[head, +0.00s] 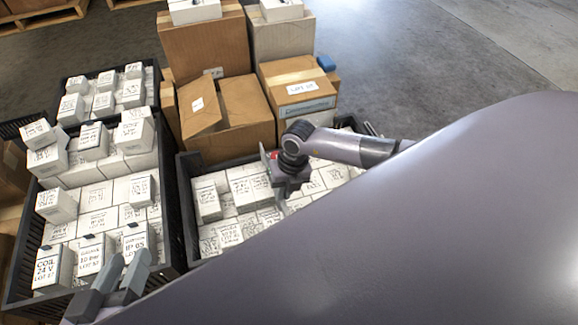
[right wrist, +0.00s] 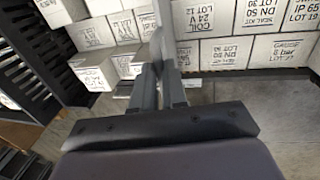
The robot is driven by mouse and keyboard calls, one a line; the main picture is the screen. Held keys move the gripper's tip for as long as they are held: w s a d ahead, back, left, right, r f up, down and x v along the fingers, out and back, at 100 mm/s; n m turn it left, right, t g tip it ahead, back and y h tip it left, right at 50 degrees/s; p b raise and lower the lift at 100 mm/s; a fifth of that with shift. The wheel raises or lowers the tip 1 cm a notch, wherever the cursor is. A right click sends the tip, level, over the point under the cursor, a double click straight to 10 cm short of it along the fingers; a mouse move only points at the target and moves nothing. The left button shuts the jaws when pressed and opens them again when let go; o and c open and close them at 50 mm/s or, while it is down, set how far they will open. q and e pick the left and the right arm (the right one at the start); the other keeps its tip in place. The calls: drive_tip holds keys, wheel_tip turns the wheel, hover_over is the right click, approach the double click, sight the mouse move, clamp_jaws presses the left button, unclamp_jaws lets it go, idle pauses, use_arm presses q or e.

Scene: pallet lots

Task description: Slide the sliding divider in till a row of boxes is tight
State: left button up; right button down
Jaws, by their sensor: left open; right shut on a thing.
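White labelled boxes (head: 240,190) stand in rows in a dark crate (head: 188,200) in the middle of the head view. My right gripper (head: 287,182) is over this crate, shut on the thin grey sliding divider (right wrist: 157,48), which stands upright between its fingers in the right wrist view. There, white boxes (right wrist: 213,52) lie to the divider's right and others (right wrist: 120,62) to its left. I cannot tell whether the row touches the divider. My left gripper (head: 121,277) is open and empty, beside boxes at the front of the left crate (head: 20,270).
Cardboard boxes (head: 205,50) are stacked behind the middle crate. Another crate of white boxes (head: 104,90) stands at the back left. A large grey part of my own body covers the lower right. Open floor (head: 400,60) lies at the back right.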

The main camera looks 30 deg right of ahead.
drive_tip(key=shift+a, duration=0.45)
drive_tip(key=c, duration=1.2)
unclamp_jaws()
drive_tip(key=shift+o, duration=0.2)
drive_tip(key=shift+d, duration=0.1)
